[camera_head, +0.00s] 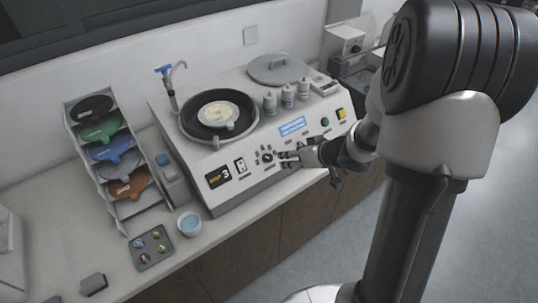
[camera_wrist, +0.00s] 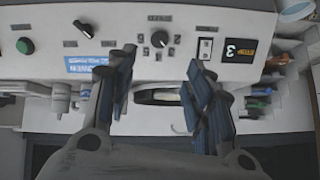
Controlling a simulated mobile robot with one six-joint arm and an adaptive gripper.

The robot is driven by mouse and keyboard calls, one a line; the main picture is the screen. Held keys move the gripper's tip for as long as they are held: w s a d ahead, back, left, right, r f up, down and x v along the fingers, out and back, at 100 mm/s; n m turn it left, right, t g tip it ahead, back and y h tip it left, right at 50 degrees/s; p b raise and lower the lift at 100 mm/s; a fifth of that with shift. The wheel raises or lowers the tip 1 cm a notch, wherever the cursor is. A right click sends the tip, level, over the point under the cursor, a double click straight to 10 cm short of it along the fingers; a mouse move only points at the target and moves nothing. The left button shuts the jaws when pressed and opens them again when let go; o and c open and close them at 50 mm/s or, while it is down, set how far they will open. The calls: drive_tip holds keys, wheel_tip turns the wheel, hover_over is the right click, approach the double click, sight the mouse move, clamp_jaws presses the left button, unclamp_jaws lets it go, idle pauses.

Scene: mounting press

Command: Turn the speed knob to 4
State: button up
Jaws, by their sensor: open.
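The black speed knob (camera_head: 267,157) sits on the sloped front panel of the grey-white machine, with small dark marks around it. In the wrist view the knob (camera_wrist: 160,39) lies ahead of my fingertips, near the middle between them. I cannot tell which mark its pointer is at. My gripper (camera_head: 284,158) is just right of the knob in the head view. In the wrist view its two blue-padded fingers (camera_wrist: 160,62) are spread apart with nothing between them.
A rocker switch (camera_head: 240,165) sits between display and knob. A blue label screen (camera_head: 292,126), a green button (camera_head: 324,122) and a yellow button (camera_head: 341,114) are to the right. Bottles (camera_head: 287,97) stand on top.

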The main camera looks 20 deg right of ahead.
sight(269, 158)
drive_tip(key=b+x, duration=0.5)
drive_tip(key=x, duration=1)
drive_tip(key=shift+w+f, duration=0.1)
drive_tip(key=shift+f, duration=0.05)
drive_tip(key=shift+c, duration=0.2)
drive_tip(key=c, duration=1)
drive_tip(key=shift+p, duration=0.5)
drive_tip(key=m+p, duration=0.1)
drive_tip(key=p, duration=0.3)
drive_tip(key=shift+r+m, duration=0.3)
drive_tip(key=m+p, duration=0.2)
drive_tip(key=p, duration=0.2)
drive_tip(key=shift+y+p, duration=0.3)
drive_tip(key=shift+p, duration=0.05)
drive_tip(key=m+p, duration=0.4)
drive_tip(key=shift+f+m+y+p, duration=0.25)
drive_tip(key=shift+m+y+p, duration=0.05)
drive_tip(key=shift+p, duration=0.1)
